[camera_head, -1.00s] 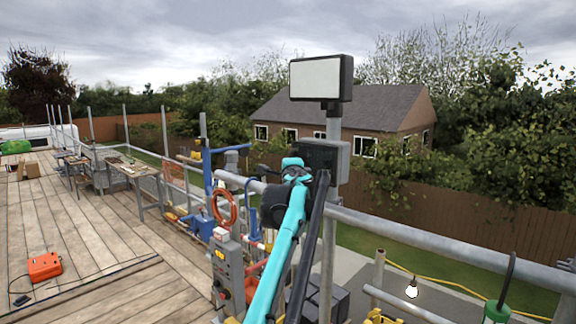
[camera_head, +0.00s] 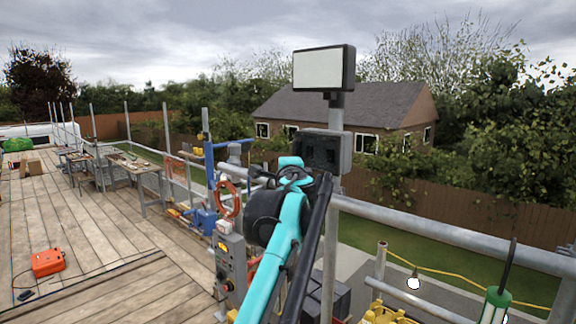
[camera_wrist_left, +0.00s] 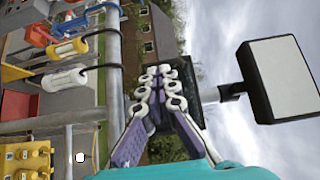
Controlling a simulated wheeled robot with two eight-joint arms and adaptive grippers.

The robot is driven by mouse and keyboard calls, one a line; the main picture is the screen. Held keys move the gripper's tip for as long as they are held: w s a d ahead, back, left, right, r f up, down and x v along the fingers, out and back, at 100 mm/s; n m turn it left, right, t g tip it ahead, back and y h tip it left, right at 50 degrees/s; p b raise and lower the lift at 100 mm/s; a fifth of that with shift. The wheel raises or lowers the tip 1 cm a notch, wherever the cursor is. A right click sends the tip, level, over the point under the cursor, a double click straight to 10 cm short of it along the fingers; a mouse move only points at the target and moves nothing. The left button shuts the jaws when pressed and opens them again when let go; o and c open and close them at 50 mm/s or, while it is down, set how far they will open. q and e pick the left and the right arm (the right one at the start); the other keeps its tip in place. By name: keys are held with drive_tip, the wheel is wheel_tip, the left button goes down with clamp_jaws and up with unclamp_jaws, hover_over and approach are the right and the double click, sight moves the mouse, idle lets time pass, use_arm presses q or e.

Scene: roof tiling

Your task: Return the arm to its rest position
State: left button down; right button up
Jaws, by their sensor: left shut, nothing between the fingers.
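My left gripper (camera_wrist_left: 160,75) shows in the left wrist view with its two linked fingers drawn together at the tips. It is shut and empty, with a grey scaffold pole beside it on the left. In the head view my teal left arm (camera_head: 277,250) rises from the bottom middle, and its fingers cannot be made out there. The upper arm end lies in front of the scaffold rail and a dark box (camera_head: 325,150) on a post; whether they touch I cannot tell. My right gripper is in neither view.
A floodlight panel (camera_head: 323,69) tops the post. A grey control box (camera_head: 229,262) and an orange hose coil (camera_head: 228,198) stand close left of the arm. A scaffold rail (camera_head: 450,233) runs right. An orange case (camera_head: 47,262) lies on the wooden deck (camera_head: 110,235), mostly open at left.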

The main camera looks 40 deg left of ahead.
use_arm(q)
drive_tip(key=s+d+f+n+g+h+b, duration=0.1)
drive_tip(key=s+d+f+n+h+b, duration=0.2)
drive_tip(key=f, duration=2.3)
drive_tip(key=s+d+f+n+g+h+b, duration=0.2)
drive_tip(key=s+d+f+h+b, duration=0.3)
drive_tip(key=s+d+f+b, duration=0.6)
drive_tip(key=s+d+f+n+g+h+b, duration=0.2)
drive_tip(key=s+d+f+b, duration=0.5)
drive_tip(key=d+f+b, duration=1.2)
wheel_tip(320, 180, down, 23)
drive_tip(key=d+n+h, duration=0.1)
drive_tip(key=d+h, duration=0.1)
drive_tip(key=shift+s+n+h, duration=0.4)
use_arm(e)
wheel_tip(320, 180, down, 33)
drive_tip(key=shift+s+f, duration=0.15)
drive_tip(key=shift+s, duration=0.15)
use_arm(q)
drive_tip(key=shift+r, duration=0.1)
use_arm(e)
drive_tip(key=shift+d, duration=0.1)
